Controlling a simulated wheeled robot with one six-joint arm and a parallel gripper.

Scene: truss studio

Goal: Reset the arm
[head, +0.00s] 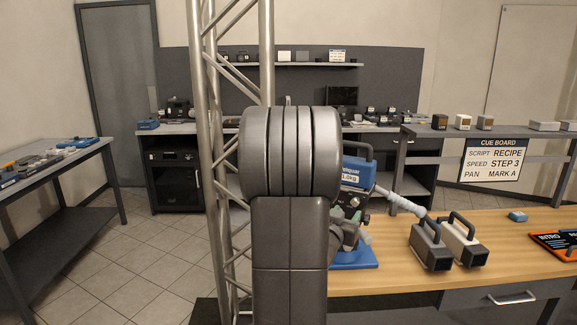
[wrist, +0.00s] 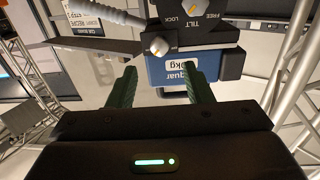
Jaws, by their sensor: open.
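My arm fills the middle of the head view and hides much of what is behind it; my gripper's fingers do not show clearly there. In the wrist view my gripper (wrist: 158,92) is open, its two dark green fingers apart with nothing held between them. In the head view this blue device (head: 358,165) stands just right of my arm, above a blue base plate (head: 355,258) on the wooden table, with a ribbed grey handle reaching right.
Two handled blocks, one dark grey (head: 431,247) and one white (head: 464,238), stand on the wooden table (head: 400,277). A metal truss (head: 212,150) rises close left of my arm. A side table (head: 60,165) stands at left. Open tiled floor (head: 125,255) lies between.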

